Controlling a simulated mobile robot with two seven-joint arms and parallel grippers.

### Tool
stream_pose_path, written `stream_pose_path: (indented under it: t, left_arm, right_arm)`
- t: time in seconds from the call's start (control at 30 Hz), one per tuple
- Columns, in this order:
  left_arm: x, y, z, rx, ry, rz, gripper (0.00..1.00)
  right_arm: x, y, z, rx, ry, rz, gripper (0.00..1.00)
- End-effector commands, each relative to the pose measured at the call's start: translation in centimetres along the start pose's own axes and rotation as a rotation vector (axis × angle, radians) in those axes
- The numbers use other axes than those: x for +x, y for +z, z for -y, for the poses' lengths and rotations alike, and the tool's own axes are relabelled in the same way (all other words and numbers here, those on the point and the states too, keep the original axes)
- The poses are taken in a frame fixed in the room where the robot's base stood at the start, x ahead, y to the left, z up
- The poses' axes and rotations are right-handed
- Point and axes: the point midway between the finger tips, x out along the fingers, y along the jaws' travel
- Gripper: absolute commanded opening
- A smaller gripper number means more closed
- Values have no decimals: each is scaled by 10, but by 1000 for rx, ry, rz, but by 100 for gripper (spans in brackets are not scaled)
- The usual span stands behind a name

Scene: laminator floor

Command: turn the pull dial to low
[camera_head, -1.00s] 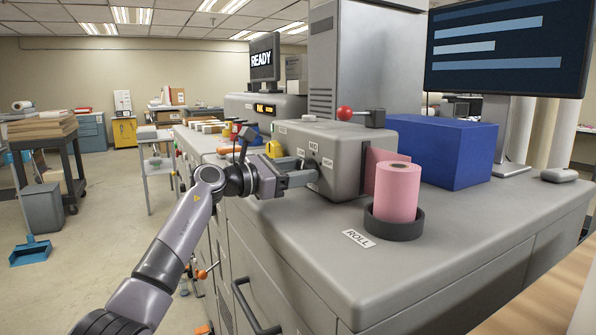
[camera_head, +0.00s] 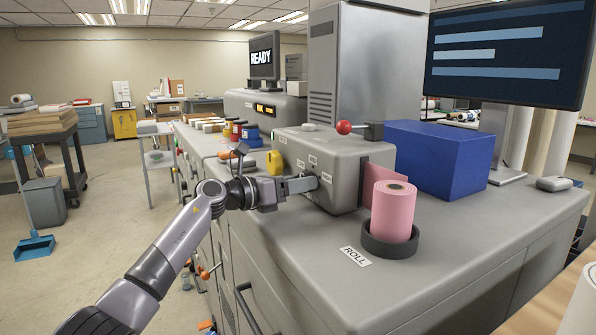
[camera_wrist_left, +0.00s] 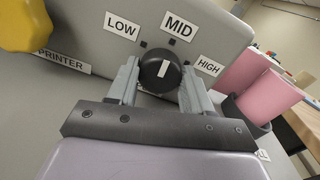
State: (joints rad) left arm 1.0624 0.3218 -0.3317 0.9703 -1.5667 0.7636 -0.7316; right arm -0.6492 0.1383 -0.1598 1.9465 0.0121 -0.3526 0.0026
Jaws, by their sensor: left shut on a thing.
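The pull dial (camera_wrist_left: 160,74) is a round black knob with a white pointer mark on the front of the grey printer box (camera_head: 325,160). In the left wrist view the LOW label (camera_wrist_left: 122,25), MID label (camera_wrist_left: 177,26) and HIGH label (camera_wrist_left: 209,66) arc around it. The white mark points roughly toward MID. My left gripper (camera_head: 312,183) is at the box front, its fingers shut on the dial, one on each side; it also shows in the left wrist view (camera_wrist_left: 158,85). In the head view the gripper mostly hides the dial. My right gripper is out of view.
A yellow object (camera_head: 275,163) sits close left of the box. A pink roll (camera_head: 393,212) stands in a dark holder to the right, by the ROLL label (camera_head: 355,256). A red-knobbed lever (camera_head: 344,127) is on top. A blue box (camera_head: 435,158) stands behind. The front counter is clear.

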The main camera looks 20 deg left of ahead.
Motion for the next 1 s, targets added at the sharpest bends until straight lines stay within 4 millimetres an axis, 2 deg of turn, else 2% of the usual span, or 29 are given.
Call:
stream_pose_path:
  t: [0.03,0.1,0.4,1.0]
  left_arm:
    - [-1,4,0,-46,2,-5,20]
    - [0,4,0,-111,1,-8,20]
    - [0,3,-1,-397,-3,-18,20]
    - [0,0,-2,-872,-8,-37,20]
  right_arm:
    - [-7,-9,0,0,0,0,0]
    - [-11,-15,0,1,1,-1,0]
    - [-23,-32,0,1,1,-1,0]
    - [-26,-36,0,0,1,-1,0]
